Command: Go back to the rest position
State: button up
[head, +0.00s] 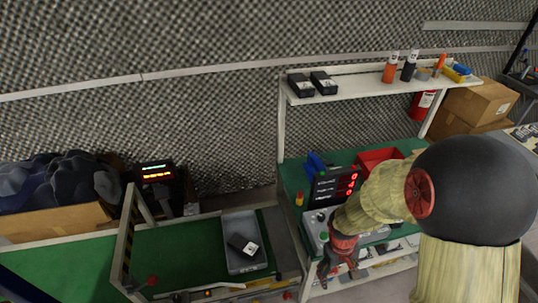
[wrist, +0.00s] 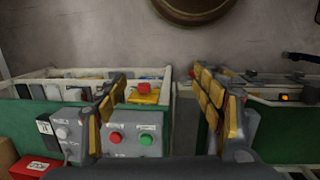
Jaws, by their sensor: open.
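My gripper (head: 338,262) hangs at the end of my bent arm, in front of the green workbench in the head view. In the wrist view my gripper (wrist: 165,92) has its two yellow-padded fingers spread wide apart, with nothing between them. A grey control box with a red and a green button (wrist: 130,140) shows behind the left finger. It is partly hidden by that finger.
A grey tray (head: 232,222) holding a dark labelled box (head: 243,246) sits on the green surface at the left. A display with red digits (head: 335,184) and a red bin (head: 379,160) stand on the bench. A shelf (head: 350,84) hangs above.

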jog(key=s+a+r+m+t+b, duration=0.1)
jog(key=s+r+t+b, duration=0.1)
jog(key=r, duration=1.1)
jog(key=s+a+r+m+t+y+b, duration=0.1)
jog(key=s+r, duration=0.5)
jog(key=r, duration=0.8)
jog(key=m+t+b, duration=0.1)
jog(key=t+b, duration=0.1)
jog(key=t, duration=0.1)
jog(key=shift+a+r, duration=0.2)
jog(key=shift+a, duration=0.2)
jog(key=shift+c, duration=0.3)
